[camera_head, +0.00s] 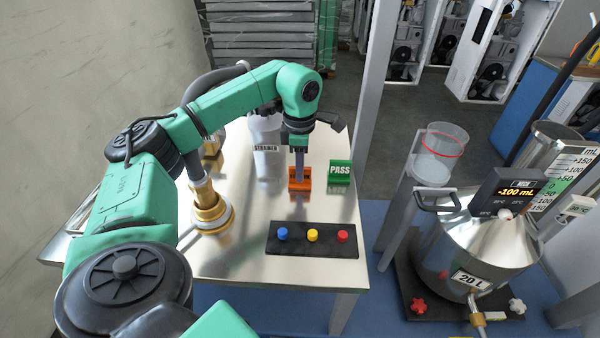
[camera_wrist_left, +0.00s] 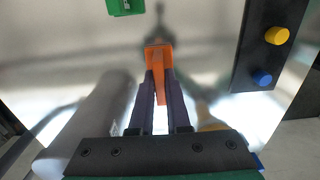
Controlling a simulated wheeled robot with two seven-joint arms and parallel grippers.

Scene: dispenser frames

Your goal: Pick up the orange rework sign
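The orange rework sign (camera_head: 307,184) is at the table's middle, between the strainer and the green PASS sign; its lettering is not readable. My left gripper (camera_head: 299,178) points straight down over it, with its fingertips at the sign. In the left wrist view the orange sign (camera_wrist_left: 159,56) has its upright part between the two dark fingers (camera_wrist_left: 162,84). The fingers lie close against both sides of it and look shut on it. I see no clear gap between the sign and the table. My right gripper is not in view.
A green PASS sign (camera_head: 340,174) stands just right of the orange one. A black panel (camera_head: 297,246) with blue, yellow and red buttons lies in front. A strainer holder (camera_head: 268,162) stands at left, near a brass-based post (camera_head: 212,215). A steel tank (camera_head: 480,245) stands right of the table.

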